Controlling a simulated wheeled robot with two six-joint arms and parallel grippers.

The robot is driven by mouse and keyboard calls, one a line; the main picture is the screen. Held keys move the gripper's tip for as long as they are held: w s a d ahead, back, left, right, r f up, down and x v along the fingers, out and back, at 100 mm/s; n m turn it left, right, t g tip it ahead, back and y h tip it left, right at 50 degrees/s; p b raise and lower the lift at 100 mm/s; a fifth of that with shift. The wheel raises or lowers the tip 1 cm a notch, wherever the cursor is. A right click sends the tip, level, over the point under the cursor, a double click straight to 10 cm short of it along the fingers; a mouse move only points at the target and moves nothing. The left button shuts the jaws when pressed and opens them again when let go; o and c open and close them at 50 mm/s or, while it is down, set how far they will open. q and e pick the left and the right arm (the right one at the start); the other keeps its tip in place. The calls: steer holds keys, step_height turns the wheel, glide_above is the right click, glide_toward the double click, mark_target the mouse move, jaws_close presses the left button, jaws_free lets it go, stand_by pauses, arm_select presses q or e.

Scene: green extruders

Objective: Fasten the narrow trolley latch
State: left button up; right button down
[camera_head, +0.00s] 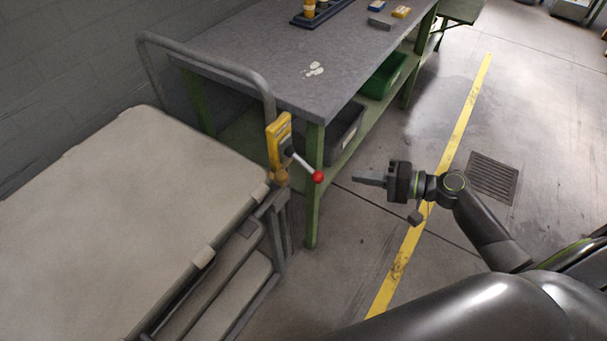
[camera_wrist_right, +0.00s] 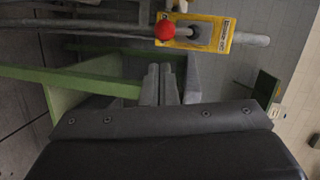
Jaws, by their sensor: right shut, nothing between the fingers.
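The trolley latch is a yellow plate (camera_head: 279,138) on the trolley's tubular frame, with a pale lever (camera_head: 301,161) ending in a red ball knob (camera_head: 318,176). The lever sticks out to the right and slightly down in the head view. In the right wrist view, the yellow plate (camera_wrist_right: 217,35) and red knob (camera_wrist_right: 166,30) are at the top, beyond the fingertips. My right gripper (camera_head: 358,178) is shut and empty, to the right of the knob and apart from it. It points left toward the latch. The right fingers (camera_wrist_right: 160,72) lie together. My left gripper is out of view.
The trolley (camera_head: 110,190) has a pale flat top and fills the left. A grey-topped workbench (camera_head: 290,50) with green legs stands behind the latch, with green and dark bins on its lower shelf. Open floor with a yellow line (camera_head: 462,125) lies right.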

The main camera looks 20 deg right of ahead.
mark_target(316, 172)
steer(key=shift+n+y, duration=0.4)
steer(key=shift+y, duration=0.5)
steer(key=r, duration=0.1)
steer(key=a+r, duration=0.1)
steer(key=r, duration=0.2)
steer(key=shift+s+a, duration=0.25)
steer(key=shift+s, duration=0.05)
steer(key=p+x, duration=0.2)
steer(key=x, duration=0.8)
steer(key=shift+a, duration=0.15)
steer(key=shift+s+a+f+p, duration=0.15)
steer(key=shift+a+p, duration=0.15)
steer(key=shift+a, duration=0.3)
steer(key=shift+s+a+f+p, duration=0.15)
steer(key=shift+a+p, duration=0.15)
steer(key=shift+a, duration=0.3)
steer(key=shift+s+a+f+p, duration=0.15)
steer(key=shift+a+p, duration=0.15)
steer(key=shift+a, duration=0.3)
steer(key=s+a, duration=0.1)
steer(key=a, duration=0.1)
steer(key=s+a, duration=0.2)
steer(key=shift+s+a, duration=0.15)
steer(key=shift+s, duration=0.05)
